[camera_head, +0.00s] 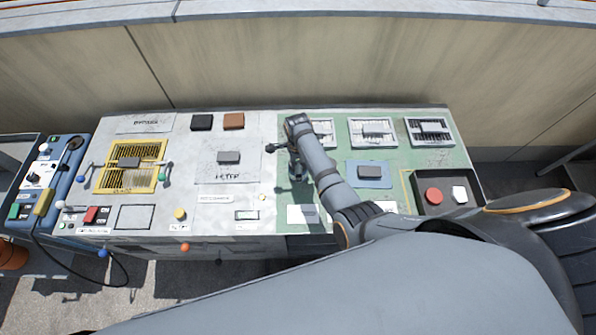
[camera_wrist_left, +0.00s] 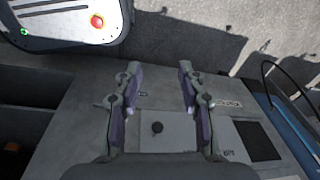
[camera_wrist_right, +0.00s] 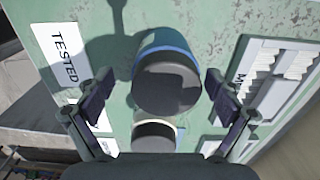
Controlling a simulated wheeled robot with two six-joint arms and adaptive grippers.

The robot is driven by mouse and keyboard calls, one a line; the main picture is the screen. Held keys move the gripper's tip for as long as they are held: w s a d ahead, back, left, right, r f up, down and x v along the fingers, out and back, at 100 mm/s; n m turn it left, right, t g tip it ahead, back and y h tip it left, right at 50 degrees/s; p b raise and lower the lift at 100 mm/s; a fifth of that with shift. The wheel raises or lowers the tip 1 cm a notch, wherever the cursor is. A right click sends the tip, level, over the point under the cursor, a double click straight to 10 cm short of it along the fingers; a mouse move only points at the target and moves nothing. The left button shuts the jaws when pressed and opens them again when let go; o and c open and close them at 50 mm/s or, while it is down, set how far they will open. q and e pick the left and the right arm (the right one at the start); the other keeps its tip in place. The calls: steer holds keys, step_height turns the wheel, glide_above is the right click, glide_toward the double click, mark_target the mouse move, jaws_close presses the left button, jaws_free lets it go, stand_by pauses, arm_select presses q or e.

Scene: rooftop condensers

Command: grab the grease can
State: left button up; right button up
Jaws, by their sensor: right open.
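In the right wrist view, a round can with a dark top and a blue band (camera_wrist_right: 167,82) stands on the green part of the bench. A smaller dark-topped can with a pale rim (camera_wrist_right: 154,136) stands beside it, nearer my wrist. No label shows which is the grease can. My right gripper (camera_wrist_right: 160,90) is open, its fingers apart on either side of the blue-banded can, with no contact visible. In the head view my right gripper (camera_head: 298,170) points down at the bench and the arm hides the cans. My left gripper (camera_wrist_left: 158,78) is open and empty.
A blue control unit (camera_head: 60,180) stands at the left. A white "TESTED" label (camera_wrist_right: 66,62) lies beside the cans.

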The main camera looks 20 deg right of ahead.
steer(key=f+b, duration=0.2)
steer(key=f, duration=0.1)
steer(key=f+b, duration=0.1)
steer(key=b, duration=0.1)
steer(key=shift+w+d+f, duration=0.1)
steer(key=shift+w+f, duration=0.2)
steer(key=shift+w, duration=0.05)
steer(key=shift+s+r, duration=0.1)
steer(key=shift+r, duration=0.1)
arm_select(q)
steer(key=f, duration=0.1)
steer(key=s+f, duration=0.1)
steer(key=f, duration=0.3)
steer(key=shift+s+a+f, duration=0.1)
steer(key=shift+s+a, duration=0.1)
steer(key=shift+a, duration=0.1)
arm_select(e)
steer(key=c, duration=1.5)
